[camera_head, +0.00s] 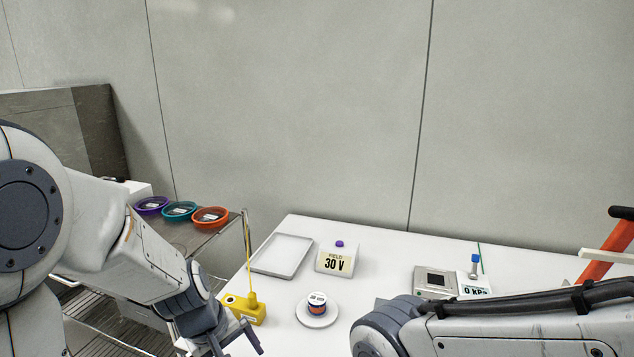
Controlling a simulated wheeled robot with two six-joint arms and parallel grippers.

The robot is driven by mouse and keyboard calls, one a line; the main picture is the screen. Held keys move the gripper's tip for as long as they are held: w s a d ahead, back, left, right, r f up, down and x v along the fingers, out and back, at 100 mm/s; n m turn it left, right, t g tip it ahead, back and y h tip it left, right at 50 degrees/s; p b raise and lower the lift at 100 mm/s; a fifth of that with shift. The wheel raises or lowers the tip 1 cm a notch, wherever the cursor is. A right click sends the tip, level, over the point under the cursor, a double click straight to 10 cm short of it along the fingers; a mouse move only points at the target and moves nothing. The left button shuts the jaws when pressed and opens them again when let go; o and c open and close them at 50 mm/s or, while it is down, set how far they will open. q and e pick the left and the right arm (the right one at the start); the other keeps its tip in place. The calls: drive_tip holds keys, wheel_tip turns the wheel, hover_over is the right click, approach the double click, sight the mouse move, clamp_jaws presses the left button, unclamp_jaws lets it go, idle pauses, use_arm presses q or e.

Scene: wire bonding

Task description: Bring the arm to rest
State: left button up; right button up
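My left arm reaches in from the left. Its gripper (233,340) is at the bottom, beside the near-left edge of the white table and just below the yellow block. Dark finger parts show, but the gap between them is not clear, and I see nothing held. My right arm (520,325) crosses the lower right, and its gripper is out of view. The yellow block (247,311) with an upright yellow rod stands at the table's left edge. A small spool (317,306) with an orange and blue band sits on a round white dish (318,319).
A white tray (283,274) and a "FIELD 30 V" box (335,262) stand behind the spool. A square device (436,282) and a "0 kPa" unit (474,286) are at right, near an orange-handled tool (606,250). Purple, teal and orange bowls (210,223) sit on a left shelf.

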use_arm(q)
drive_tip(key=s+a+m+y, duration=0.2)
drive_tip(key=s+a+m, duration=0.15)
drive_tip(key=m, duration=0.35)
drive_tip(key=s+d+r+m+g+h+p, duration=0.1)
drive_tip(key=s+d+r+m+p, duration=0.5)
drive_tip(key=s+d+r, duration=0.6)
drive_tip(key=s+d+m+g, duration=0.1)
drive_tip(key=s+m, duration=0.1)
drive_tip(key=s, duration=0.1)
drive_tip(key=shift+d, duration=0.4)
drive_tip(key=shift+w+r, duration=0.1)
